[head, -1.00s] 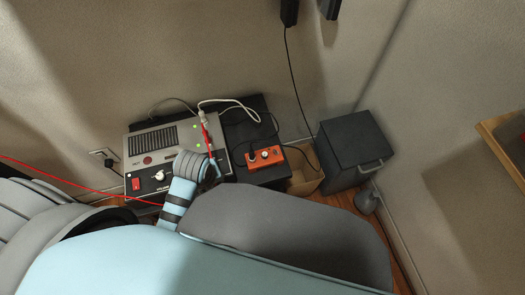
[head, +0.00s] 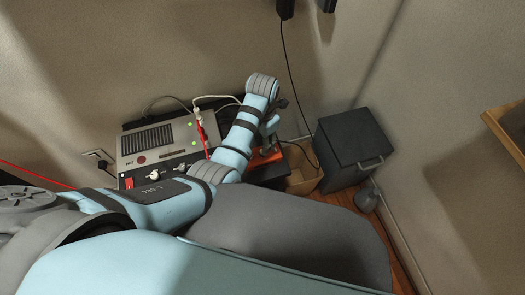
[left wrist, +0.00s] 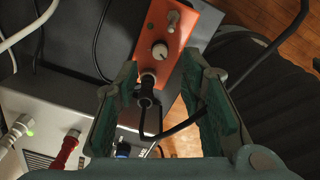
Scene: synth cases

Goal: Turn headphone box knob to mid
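The headphone box is a small orange box (head: 262,160), partly hidden behind my left arm in the head view. In the left wrist view the orange box (left wrist: 176,40) shows its pale round knob (left wrist: 159,50) and a small metal switch or post (left wrist: 173,18) beyond it. A black plug (left wrist: 147,85) is in the box's near end, with a black cable. My left gripper (left wrist: 160,66) is open and empty, its two fingers apart on either side of the box's near end; the knob shows between and just beyond the fingertips. I cannot tell the height gap. My right gripper is not in view.
A grey device (head: 160,140) with a grille and a white knob stands left of the box, with plugs and cables between. Black cable crosses near the right finger.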

